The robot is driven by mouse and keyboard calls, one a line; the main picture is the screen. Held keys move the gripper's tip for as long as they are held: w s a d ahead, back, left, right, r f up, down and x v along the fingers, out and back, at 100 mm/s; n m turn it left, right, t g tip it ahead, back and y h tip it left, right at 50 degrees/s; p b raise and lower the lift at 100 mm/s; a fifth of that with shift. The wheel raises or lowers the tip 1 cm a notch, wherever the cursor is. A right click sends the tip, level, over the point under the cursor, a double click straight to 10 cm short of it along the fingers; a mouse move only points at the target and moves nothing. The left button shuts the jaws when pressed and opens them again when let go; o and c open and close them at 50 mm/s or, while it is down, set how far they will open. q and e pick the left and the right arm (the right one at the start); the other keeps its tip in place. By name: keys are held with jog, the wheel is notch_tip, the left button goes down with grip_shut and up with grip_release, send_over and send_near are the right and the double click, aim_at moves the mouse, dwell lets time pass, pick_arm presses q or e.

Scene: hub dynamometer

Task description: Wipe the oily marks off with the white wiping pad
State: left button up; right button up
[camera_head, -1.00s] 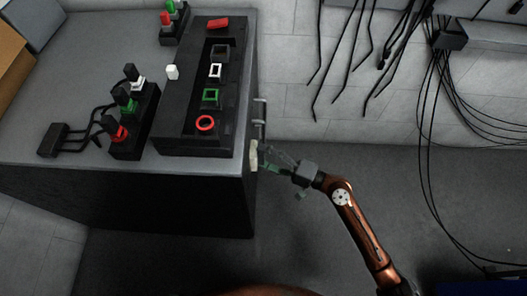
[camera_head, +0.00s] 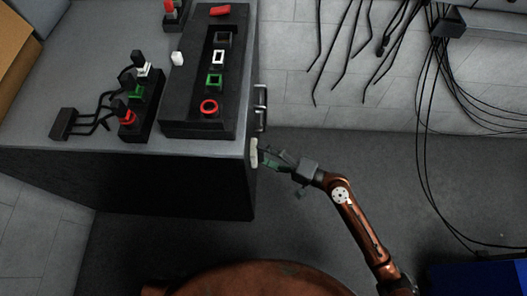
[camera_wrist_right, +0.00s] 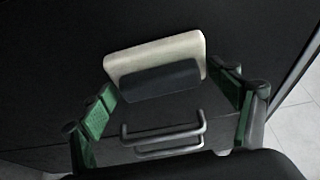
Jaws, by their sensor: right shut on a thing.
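The white wiping pad (camera_head: 253,152) is at the right-hand face of the grey cabinet, just below its top edge. It shows more clearly in the right wrist view (camera_wrist_right: 150,53) as a pale block with a dark grip. My right gripper (camera_head: 268,156) is shut on the pad, its green fingers at both ends of the dark grip. The pad's pale side faces the dark cabinet panel (camera_wrist_right: 50,60); I cannot tell whether it touches. No oily marks can be made out. My left gripper is out of view.
Metal bar handles (camera_head: 261,108) stick out of the cabinet face close to the pad. A black fixture (camera_head: 180,107) with coloured sockets and a connector block (camera_head: 146,100) with cables stand on the cabinet top. Black cables (camera_head: 424,130) hang at the right.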

jog(key=shift+r+p, duration=0.35)
jog(key=shift+r, duration=0.45)
jog(key=shift+w+f+b, duration=0.25)
jog(key=shift+w+b, duration=0.15)
jog(key=shift+w, duration=0.5)
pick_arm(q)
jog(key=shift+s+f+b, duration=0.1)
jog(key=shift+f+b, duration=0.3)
pick_arm(e)
jog(key=shift+w+r, duration=0.1)
jog(key=shift+w, duration=1.05)
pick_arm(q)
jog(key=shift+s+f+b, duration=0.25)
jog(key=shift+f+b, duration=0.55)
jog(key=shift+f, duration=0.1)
pick_arm(e)
jog(key=w, duration=0.3)
jog(key=shift+w, duration=0.3)
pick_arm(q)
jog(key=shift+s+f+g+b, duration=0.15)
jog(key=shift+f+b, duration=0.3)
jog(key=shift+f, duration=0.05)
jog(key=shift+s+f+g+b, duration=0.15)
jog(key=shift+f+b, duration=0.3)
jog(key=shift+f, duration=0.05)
pick_arm(e)
jog(key=d, duration=0.6)
